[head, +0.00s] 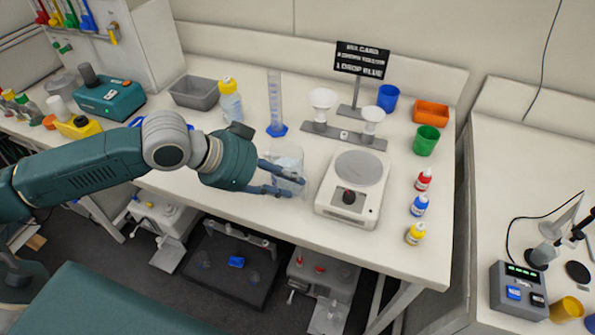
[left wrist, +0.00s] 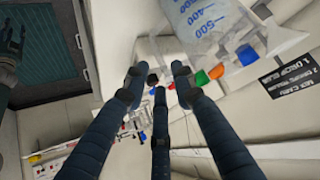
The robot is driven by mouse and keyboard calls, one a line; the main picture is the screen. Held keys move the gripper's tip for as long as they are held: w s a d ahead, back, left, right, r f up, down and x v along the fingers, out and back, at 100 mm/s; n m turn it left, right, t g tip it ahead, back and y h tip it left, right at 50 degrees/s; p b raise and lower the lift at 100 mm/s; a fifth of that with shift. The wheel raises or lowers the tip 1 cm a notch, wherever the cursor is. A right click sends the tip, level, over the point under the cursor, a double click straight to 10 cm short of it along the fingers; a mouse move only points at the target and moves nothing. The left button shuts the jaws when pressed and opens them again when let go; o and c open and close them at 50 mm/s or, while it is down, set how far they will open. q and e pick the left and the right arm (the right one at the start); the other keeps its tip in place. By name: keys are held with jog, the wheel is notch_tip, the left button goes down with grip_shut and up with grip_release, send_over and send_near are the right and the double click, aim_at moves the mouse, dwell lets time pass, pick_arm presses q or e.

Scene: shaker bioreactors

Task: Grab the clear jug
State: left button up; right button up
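The clear jug (head: 288,156) stands on the white bench, left of the scale. It is see-through, and its blue volume marks show at the top of the left wrist view (left wrist: 205,22). My left gripper (head: 292,183) reaches in from the left, with its dark fingers at the jug's lower front side. In the left wrist view its fingers (left wrist: 158,80) are spread apart with nothing seen held between them. Whether they touch the jug is unclear. A dark shape at the left edge of the left wrist view may be my right gripper (left wrist: 12,45); its fingers are not clear.
A scale (head: 350,185) stands just right of the jug. A measuring cylinder (head: 275,100) and a yellow-capped bottle (head: 230,102) stand behind it. A funnel stand (head: 343,135), coloured cups and small dropper bottles (head: 419,205) are farther right. The bench's front edge is close.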

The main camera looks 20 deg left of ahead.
aim_at(305, 189)
pick_arm(q)
jog(key=p+x, duration=0.1)
jog(key=x, duration=0.2)
jog(key=p+x, duration=0.1)
jog(key=x, duration=0.3)
jog(key=shift+s+f, duration=0.15)
jog(key=shift+s, duration=0.1)
jog(key=shift+w+f, duration=0.2)
jog(key=shift+f, duration=0.1)
jog(key=c, duration=0.6)
jog(key=shift+r, duration=0.15)
grip_shut()
pick_arm(e)
jog(key=shift+s+a+r, duration=0.5)
jog(key=shift+s+a, duration=0.25)
jog(key=shift+s+a+r, duration=0.45)
jog(key=shift+s+a, duration=0.25)
